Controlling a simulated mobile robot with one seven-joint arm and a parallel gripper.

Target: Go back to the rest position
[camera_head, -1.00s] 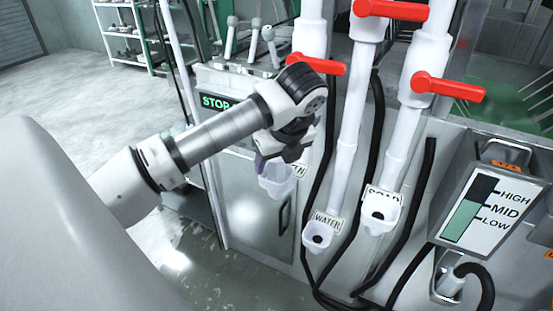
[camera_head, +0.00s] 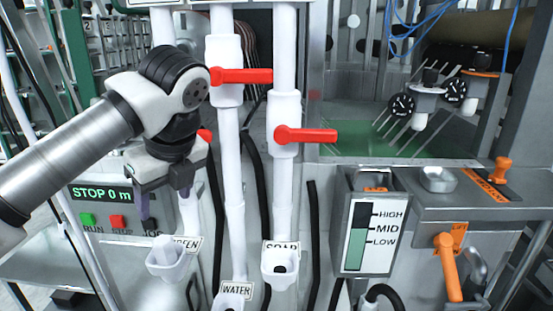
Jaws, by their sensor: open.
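My gripper (camera_head: 165,197) hangs at the left of the view, pointing down with its purple fingertips apart and nothing between them. It is in front of the control panel, above a white cup-shaped holder (camera_head: 168,262) by the partly covered GREEN label (camera_head: 187,243). A gap shows between the fingertips and this holder. My arm comes in from the left edge and is bent at the wrist.
White pipes with red valve handles (camera_head: 305,135) stand right of my gripper. Below are the WATER (camera_head: 236,289) and SOAP (camera_head: 281,246) labels. The panel display (camera_head: 101,194) reads STOP. A level gauge (camera_head: 370,238) and an orange lever (camera_head: 447,267) are at the right.

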